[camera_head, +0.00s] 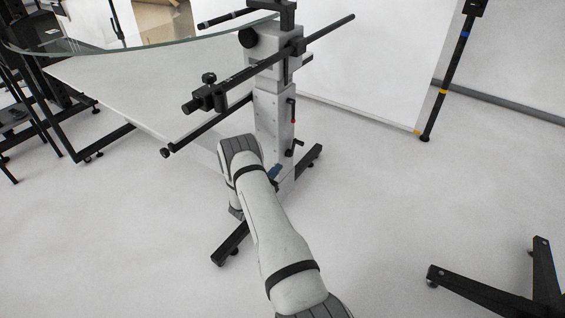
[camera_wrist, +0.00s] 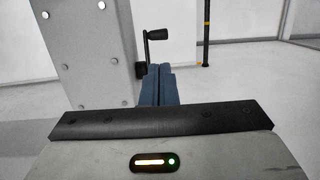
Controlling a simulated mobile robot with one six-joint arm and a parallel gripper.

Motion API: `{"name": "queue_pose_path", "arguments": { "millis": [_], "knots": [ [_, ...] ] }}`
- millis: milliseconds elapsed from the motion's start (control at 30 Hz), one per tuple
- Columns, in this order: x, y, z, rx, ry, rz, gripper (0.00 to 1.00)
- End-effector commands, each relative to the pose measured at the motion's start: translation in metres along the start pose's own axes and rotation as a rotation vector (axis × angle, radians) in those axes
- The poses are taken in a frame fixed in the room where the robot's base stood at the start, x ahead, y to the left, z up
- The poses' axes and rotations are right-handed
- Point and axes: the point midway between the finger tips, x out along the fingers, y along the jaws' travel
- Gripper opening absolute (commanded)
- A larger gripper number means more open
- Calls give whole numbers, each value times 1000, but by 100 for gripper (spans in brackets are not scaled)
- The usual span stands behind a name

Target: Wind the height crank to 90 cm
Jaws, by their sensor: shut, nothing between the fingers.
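The black crank (camera_head: 297,146) sits on the right side of the light grey column (camera_head: 272,115) in the head view. It also shows in the wrist view (camera_wrist: 147,47), with its arm upright and its handle (camera_wrist: 158,34) at the top pointing right. My gripper (camera_head: 275,172) is low beside the column, below the crank in the head view. In the wrist view its blue fingers (camera_wrist: 158,85) are together and empty. They overlap the lower end of the crank, and I cannot tell whether they touch it. No height reading is legible.
A horizontal black rail (camera_head: 250,70) crosses the column higher up. The column's black feet (camera_head: 232,243) spread on the floor. Another black stand (camera_head: 490,285) is at lower right. Floor between them is clear.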

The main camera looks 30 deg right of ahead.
Motion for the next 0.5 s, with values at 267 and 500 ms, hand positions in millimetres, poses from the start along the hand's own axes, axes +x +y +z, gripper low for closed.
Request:
{"name": "queue_pose_path", "arguments": {
  "millis": [267, 500],
  "knots": [
    [59, -2, -2, 3, -1, -7, 0],
    [104, -2, -3, 2, 0, -5, 0]
  ]
}}
